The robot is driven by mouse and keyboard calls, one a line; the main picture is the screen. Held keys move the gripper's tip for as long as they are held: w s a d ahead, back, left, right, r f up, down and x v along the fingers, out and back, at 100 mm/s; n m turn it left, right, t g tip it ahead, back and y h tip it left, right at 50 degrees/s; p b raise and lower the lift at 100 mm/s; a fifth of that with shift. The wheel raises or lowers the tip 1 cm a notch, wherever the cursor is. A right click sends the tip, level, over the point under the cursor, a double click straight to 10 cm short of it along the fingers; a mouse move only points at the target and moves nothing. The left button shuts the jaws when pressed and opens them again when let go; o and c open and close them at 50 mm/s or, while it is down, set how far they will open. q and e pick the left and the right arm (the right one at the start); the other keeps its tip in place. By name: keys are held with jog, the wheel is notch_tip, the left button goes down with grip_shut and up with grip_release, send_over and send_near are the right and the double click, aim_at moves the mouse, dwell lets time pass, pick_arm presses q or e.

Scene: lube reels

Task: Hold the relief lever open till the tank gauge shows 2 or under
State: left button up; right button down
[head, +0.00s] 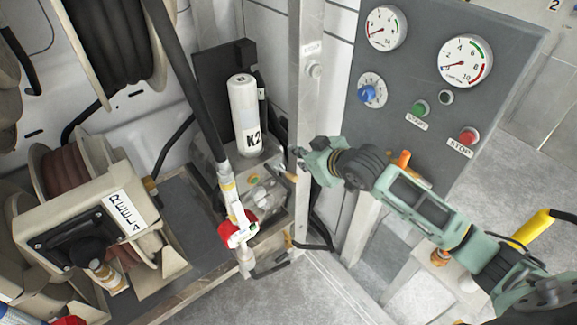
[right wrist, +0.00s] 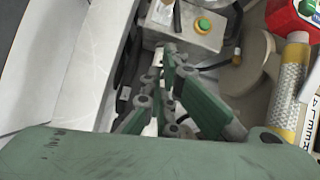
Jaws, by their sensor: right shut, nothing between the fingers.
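The right-hand gauge (head: 465,61) on the grey panel is a white dial with a green and red arc. Its needle points to the lower left, near the 2; the exact reading is too small to tell. My left gripper is out of view.
The panel also carries a smaller gauge (head: 386,27), a blue knob (head: 368,94), a green start button (head: 419,108) and a red stop button (head: 467,136). A white K2 cylinder (head: 245,115), hose reels (head: 75,185) and a hanging nozzle (head: 237,228) stand left.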

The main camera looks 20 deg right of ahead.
jog(key=p, duration=0.1)
send_over(290, 175)
jog(key=f, duration=0.8)
jog(key=shift+w+a, duration=0.3)
jog(key=shift+w, duration=0.1)
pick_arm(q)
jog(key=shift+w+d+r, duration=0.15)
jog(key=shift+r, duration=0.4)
pick_arm(e)
jog(key=shift+s+d+f, duration=0.2)
jog(key=shift+f, duration=0.4)
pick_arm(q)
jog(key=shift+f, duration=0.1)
pick_arm(e)
jog(key=shift+f, duration=0.15)
pick_arm(q)
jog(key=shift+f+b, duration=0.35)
jog(key=shift+b, duration=0.05)
pick_arm(e)
jog(key=shift+s+d+f+t, duration=0.1)
jog(key=shift+s+f+t, duration=0.05)
jog(key=shift+s+t, duration=0.15)
